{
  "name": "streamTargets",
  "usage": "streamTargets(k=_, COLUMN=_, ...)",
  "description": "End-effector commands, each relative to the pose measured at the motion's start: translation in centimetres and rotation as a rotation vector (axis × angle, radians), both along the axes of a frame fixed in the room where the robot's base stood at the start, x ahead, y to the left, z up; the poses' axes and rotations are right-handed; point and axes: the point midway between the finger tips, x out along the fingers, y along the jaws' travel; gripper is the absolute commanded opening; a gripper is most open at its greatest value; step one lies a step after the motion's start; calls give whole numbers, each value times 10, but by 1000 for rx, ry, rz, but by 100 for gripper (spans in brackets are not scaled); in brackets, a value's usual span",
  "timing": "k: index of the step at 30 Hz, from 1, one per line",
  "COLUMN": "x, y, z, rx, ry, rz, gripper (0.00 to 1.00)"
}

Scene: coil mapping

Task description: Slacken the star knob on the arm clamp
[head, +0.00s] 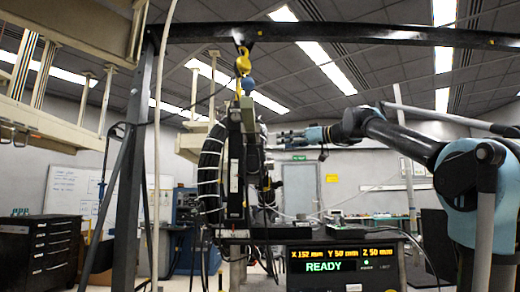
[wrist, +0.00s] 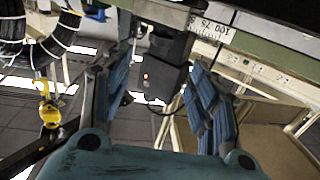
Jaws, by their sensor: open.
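My gripper (head: 288,137) is at the end of my arm, reaching in from the right towards the upright coil assembly in the head view. In the wrist view my gripper (wrist: 160,98) has its blue ribbed fingers spread wide, with nothing held between them. A dark box (wrist: 162,75) with a small orange light shows between the fingers, apart from them as far as I can tell. The black coil (head: 210,170) with white ties stands left of my gripper; it also shows at the upper left of the wrist view (wrist: 50,45). I cannot make out the star knob or arm clamp in either view.
A yellow hook (head: 243,62) hangs above the coil from a dark overhead beam (head: 340,32). A display box (head: 342,262) reading READY stands below. In the wrist view, a labelled greenish beam (wrist: 262,45) crosses the upper right. A black drawer cabinet (head: 40,250) stands far left.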

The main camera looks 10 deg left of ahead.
Motion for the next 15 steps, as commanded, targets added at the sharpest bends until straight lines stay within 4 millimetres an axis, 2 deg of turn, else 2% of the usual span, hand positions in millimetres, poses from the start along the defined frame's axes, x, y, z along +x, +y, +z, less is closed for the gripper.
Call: streamTargets(k=15, x=24, y=78, z=0, rx=-1, ry=1, rz=3, gripper=55)
